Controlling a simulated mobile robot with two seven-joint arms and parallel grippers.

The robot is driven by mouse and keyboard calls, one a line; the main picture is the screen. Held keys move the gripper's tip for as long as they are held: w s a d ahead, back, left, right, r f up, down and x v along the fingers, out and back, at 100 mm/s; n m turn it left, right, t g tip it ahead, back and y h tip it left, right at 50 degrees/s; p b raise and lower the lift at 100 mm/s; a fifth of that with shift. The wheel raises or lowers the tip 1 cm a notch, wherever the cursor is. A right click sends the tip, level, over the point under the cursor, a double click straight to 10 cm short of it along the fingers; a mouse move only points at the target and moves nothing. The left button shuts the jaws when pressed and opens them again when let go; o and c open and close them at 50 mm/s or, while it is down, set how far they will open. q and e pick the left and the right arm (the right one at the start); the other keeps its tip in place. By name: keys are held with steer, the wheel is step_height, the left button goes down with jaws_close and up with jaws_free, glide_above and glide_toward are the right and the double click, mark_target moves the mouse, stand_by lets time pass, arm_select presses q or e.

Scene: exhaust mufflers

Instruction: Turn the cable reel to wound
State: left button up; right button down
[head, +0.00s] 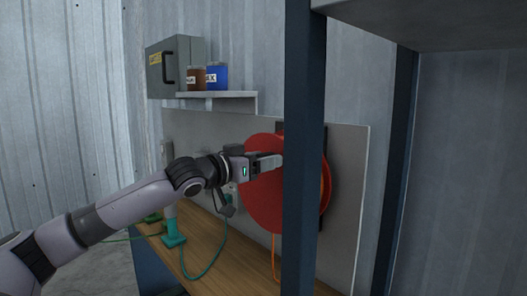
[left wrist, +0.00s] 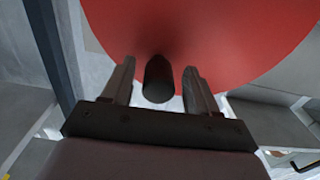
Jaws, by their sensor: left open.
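The red cable reel (head: 265,205) is mounted on the grey back panel above the bench, partly hidden by a dark blue post in the head view. Its red face fills the upper part of the left wrist view (left wrist: 215,35). A dark round handle (left wrist: 158,80) stands out from the reel face. My left gripper (left wrist: 158,82) is open, with one finger on each side of the handle and small gaps visible. In the head view my left gripper (head: 270,162) is at the reel's front. An orange cable (head: 275,258) hangs below the reel. My right gripper is not in view.
A dark blue post (head: 304,150) stands close in front of the reel. A wooden bench (head: 215,258) runs below, with a teal tool (head: 173,232) and green cable. A shelf (head: 225,97) holds brown and blue containers beside a grey box (head: 175,66).

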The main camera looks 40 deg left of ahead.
arm_select(q)
steer(key=shift+w+d, duration=0.1)
steer(key=shift+w, duration=0.05)
jaws_close()
stand_by(0.4)
